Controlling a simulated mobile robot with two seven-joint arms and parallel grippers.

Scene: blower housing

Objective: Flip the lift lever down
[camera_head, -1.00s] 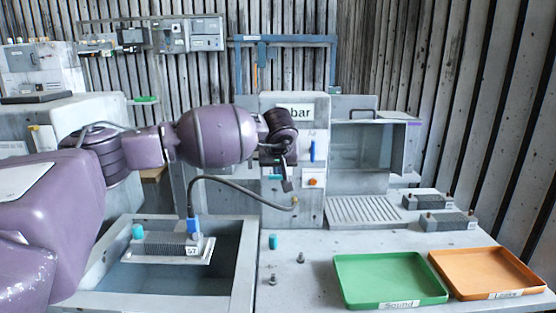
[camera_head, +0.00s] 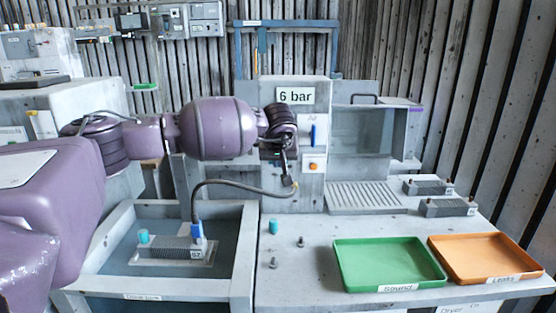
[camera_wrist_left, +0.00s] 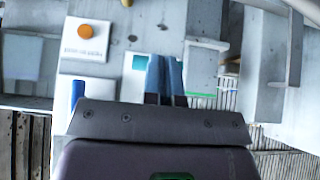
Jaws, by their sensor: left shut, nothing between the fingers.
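My left gripper (camera_head: 288,182) is shut and empty in front of the grey panel (camera_head: 300,192) under the "6 bar" sign. Its fingers also show in the left wrist view (camera_wrist_left: 165,78), beside a white plate with a teal patch (camera_wrist_left: 140,63). No separate lift lever shows clearly there; the fingers and wrist cover that spot. A blue upright handle (camera_head: 313,133) sits to the right on the same panel, above an orange button (camera_head: 313,166). A lift plate (camera_head: 190,260) carrying a finned housing (camera_head: 168,247) sits low in the tank (camera_head: 245,255). My right gripper is not in view.
A hose (camera_head: 240,184) loops from the housing's blue connector (camera_head: 196,230) past my gripper. A green tray (camera_head: 390,283) and an orange tray (camera_head: 485,276) lie at the right. Teal and dark plugs stand on the bench (camera_head: 310,285) beside the tank.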

